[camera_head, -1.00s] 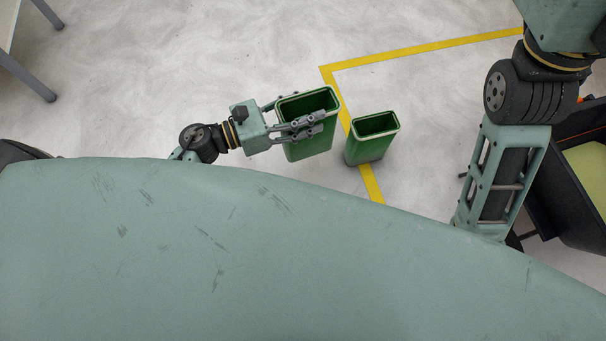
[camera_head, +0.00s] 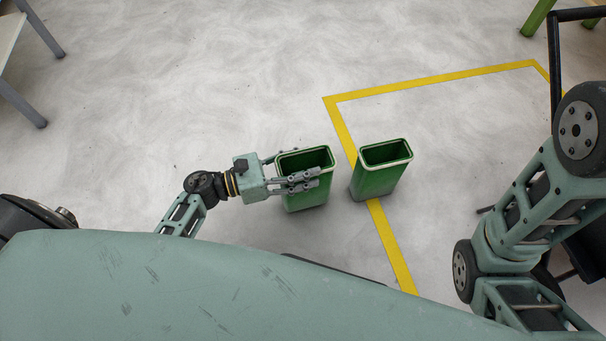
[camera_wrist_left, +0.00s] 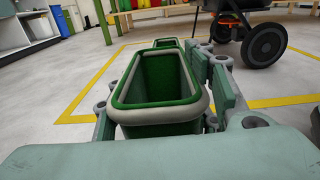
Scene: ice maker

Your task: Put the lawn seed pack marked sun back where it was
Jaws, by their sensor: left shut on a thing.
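My left gripper (camera_head: 301,168) is shut on a tall green open-topped container (camera_head: 307,198), with a finger on either side near its rim. It is upright, and I cannot tell if its base touches the floor. No sun mark can be read on it. My right gripper is out of view.
A yellow line (camera_head: 430,82) marks an area on the pale floor. A table (camera_head: 12,38) stands at upper left. In the left wrist view, a wheeled cart (camera_wrist_left: 265,43) is at upper right and a green-legged bench (camera_wrist_left: 103,22) at the back.

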